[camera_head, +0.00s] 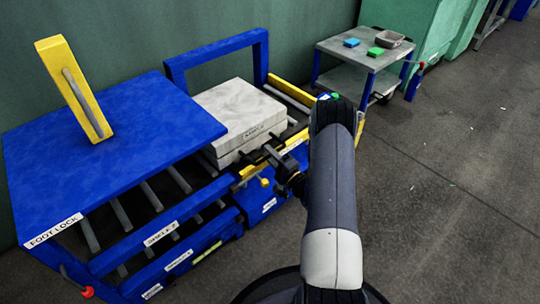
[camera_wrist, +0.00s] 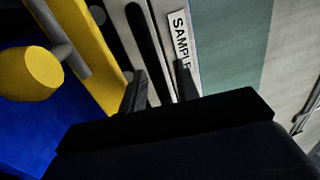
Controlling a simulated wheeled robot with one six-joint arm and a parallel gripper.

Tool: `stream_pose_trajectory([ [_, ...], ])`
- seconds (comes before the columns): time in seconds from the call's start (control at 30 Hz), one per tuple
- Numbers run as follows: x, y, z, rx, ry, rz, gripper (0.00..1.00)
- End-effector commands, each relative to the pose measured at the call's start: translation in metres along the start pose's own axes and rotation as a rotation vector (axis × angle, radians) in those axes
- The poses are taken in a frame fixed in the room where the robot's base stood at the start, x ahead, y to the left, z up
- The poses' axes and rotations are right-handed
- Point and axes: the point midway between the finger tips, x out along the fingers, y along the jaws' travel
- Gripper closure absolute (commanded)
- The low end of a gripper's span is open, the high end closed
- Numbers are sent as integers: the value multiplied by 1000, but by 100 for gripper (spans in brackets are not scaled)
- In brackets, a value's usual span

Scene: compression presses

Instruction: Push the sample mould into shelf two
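The sample mould (camera_head: 238,108) is a pale grey block in two layers, lying flat on the rollers beside the blue-topped rack. A label sits on its front face, and the word "SAMPLE" (camera_wrist: 180,38) shows in the wrist view. The shelf two rail (camera_head: 162,233) is blue with a white label, under the blue top at left. My gripper (camera_head: 272,158) is at the mould's front face. In the wrist view my gripper's fingers (camera_wrist: 162,90) are apart, with the mould's face beyond them. Whether they touch the mould is unclear.
A yellow bar with a knob (camera_wrist: 30,73) is close left of my fingers. A blue top plate (camera_head: 130,130) carries an upright yellow handle (camera_head: 72,88). A blue arch (camera_head: 215,55) stands behind the mould. A grey cart (camera_head: 362,52) stands farther back; the right floor is clear.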

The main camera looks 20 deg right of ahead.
Motion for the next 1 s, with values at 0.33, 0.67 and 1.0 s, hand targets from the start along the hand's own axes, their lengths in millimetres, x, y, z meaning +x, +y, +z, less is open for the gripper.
stream_pose_trajectory([
  [0.33, -22, -1, -1, 3, 4, 3, 70],
  [0.67, -86, -1, -1, 3, 5, 1, 70],
  [1.0, -108, 0, 0, 0, 0, 0, 70],
])
